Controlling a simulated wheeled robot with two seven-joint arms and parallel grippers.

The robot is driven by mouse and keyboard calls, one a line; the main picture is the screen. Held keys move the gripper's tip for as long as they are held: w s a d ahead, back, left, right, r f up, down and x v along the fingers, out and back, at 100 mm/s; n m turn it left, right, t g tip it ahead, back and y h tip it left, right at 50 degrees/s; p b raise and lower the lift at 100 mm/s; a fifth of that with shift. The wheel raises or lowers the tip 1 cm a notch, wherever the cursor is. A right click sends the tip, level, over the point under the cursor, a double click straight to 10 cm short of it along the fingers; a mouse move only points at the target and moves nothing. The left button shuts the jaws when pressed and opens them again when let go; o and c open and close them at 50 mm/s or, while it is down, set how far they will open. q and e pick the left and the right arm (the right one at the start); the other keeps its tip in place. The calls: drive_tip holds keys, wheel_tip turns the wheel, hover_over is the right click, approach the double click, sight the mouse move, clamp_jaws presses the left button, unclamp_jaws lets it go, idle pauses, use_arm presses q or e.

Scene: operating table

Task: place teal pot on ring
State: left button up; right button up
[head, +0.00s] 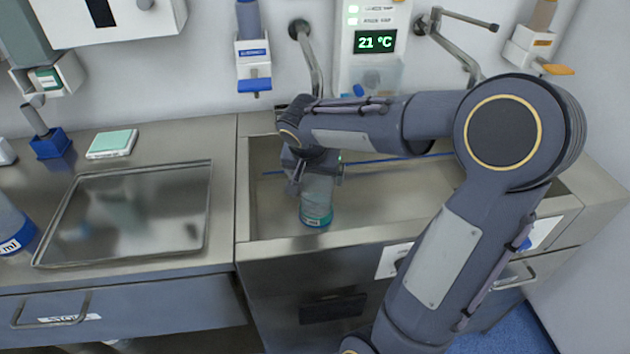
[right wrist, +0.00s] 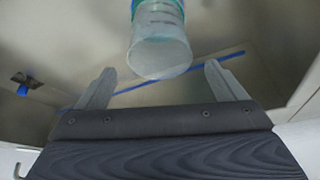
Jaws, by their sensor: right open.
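The teal pot (head: 316,212) is a translucent cylinder with a teal band at its lower end in the head view. It stands at the front of the steel basin, just below my right gripper (head: 317,178). In the right wrist view the pot (right wrist: 160,50) shows beyond the two fingers of the right gripper (right wrist: 160,82), with its pale round end toward the camera. The fingers are apart, with clear gaps to the pot on both sides. I cannot make out a ring in either view. My left gripper is out of view.
The steel basin (head: 275,215) has a thin blue strip (head: 400,159) across it. A shallow metal tray (head: 185,252) lies on the left counter, with a pale green-topped block (head: 112,143) behind it. A blue-labelled bottle (head: 14,232) is at the left edge. Taps and dispensers line the wall.

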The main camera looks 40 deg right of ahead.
drive_tip(key=v, duration=0.5)
drive_tip(key=shift+a+r, duration=0.1)
drive_tip(key=shift+r, duration=0.05)
